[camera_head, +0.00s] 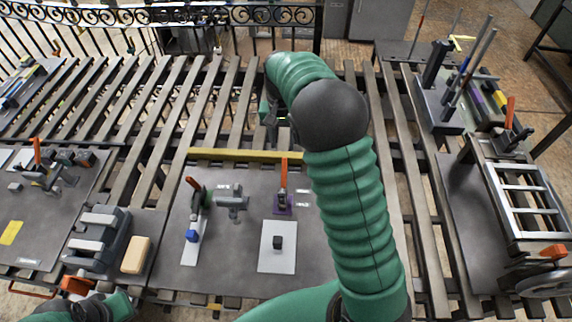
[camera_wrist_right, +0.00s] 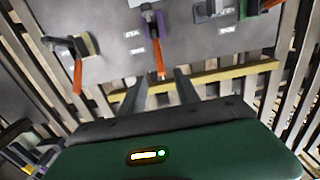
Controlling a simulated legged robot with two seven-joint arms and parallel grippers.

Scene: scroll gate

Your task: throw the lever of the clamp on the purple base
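The clamp on the purple base (camera_head: 283,204) stands on the grey plate, with its orange lever (camera_head: 284,172) upright. In the right wrist view the purple base (camera_wrist_right: 149,14) is at the top, and the orange lever (camera_wrist_right: 158,58) points down the picture toward my fingers. My right gripper (camera_wrist_right: 160,79) is open and empty, and the lever's end shows between its fingertips in the picture. I cannot tell whether they touch. In the head view the right gripper (camera_head: 270,128) is beyond the clamp, partly hidden by my wrist.
Another clamp with an orange lever (camera_head: 194,185) stands left of the purple one. A white plate with a black block (camera_head: 277,242) lies in front. A yellow bar (camera_head: 232,155) runs along the plate's back edge. Another orange-levered clamp (camera_wrist_right: 76,70) shows in the wrist view.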

